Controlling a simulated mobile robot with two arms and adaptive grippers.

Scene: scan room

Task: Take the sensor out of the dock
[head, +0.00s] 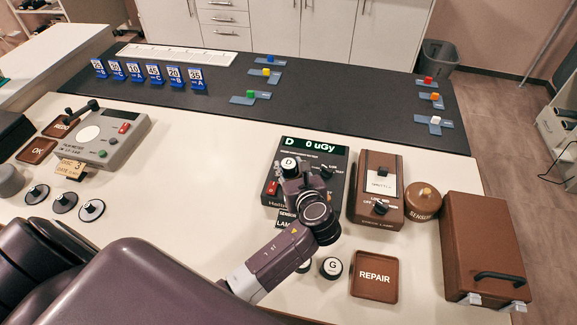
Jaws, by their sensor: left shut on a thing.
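The dark meter (332,166) stands right of centre on the white table, and its display reads "D 0 uGy". A round sensor with a white top marked "D" (288,164) shows at the meter's upper left. My left gripper (292,179) reaches over the meter and is shut on this sensor. The wrist hides the fingertips and the dock under the sensor, so I cannot tell whether the sensor is seated or lifted. A similar round piece marked "G" (331,267) stands in front of the meter, beside another partly hidden one (304,266). My right gripper is out of view.
A brown shutter box (378,213), a round brown "SENSOR" container (423,202) and a brown case (483,240) stand on the right. A brown "REPAIR" tray (374,290) lies in front. A grey fademeter (117,136) and black discs (65,203) are left.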

